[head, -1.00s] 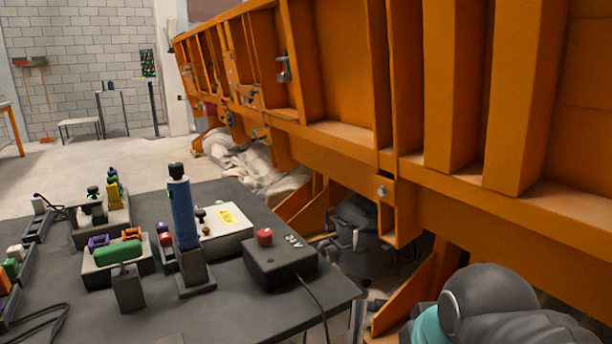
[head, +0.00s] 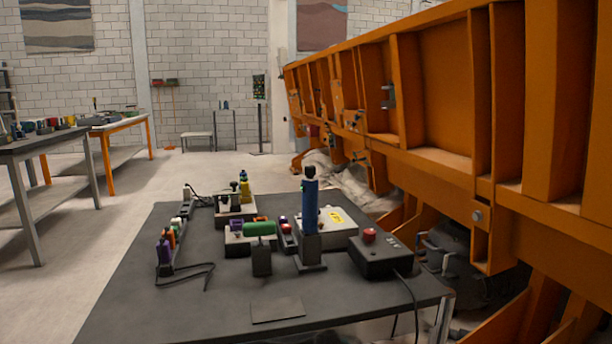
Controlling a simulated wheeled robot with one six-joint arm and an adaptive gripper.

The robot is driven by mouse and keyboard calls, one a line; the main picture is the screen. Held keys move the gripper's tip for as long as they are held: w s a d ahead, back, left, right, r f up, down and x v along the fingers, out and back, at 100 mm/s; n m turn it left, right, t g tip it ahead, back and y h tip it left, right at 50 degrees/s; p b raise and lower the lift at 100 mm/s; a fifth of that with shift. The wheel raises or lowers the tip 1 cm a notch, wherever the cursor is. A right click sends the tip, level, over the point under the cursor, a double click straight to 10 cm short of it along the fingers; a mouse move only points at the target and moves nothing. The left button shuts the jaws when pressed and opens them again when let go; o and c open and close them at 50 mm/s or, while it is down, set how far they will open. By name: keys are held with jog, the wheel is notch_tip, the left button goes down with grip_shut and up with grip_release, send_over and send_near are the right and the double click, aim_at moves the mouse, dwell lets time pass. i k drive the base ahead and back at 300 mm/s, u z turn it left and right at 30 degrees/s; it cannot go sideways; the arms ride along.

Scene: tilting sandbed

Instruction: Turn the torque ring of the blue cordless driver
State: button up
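A blue cylindrical tool (head: 310,207), which looks like the blue cordless driver, stands upright on the dark table in the head view. Its top end is black (head: 310,173). Its lower end sits in a dark grey stand (head: 310,258). I cannot make out a separate torque ring at this size. My gripper is not in view.
The dark table (head: 200,318) has a clear front part with a flat dark plate (head: 277,309). A black box with a red button (head: 369,236) stands right of the driver. A green cylinder (head: 259,228) lies to its left. An orange steel frame (head: 440,165) runs along the right.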

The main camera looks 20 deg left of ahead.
aim_at(310, 170)
jog(key=z, duration=1.35)
jog(key=i, duration=0.8)
jog(key=u, duration=1.95)
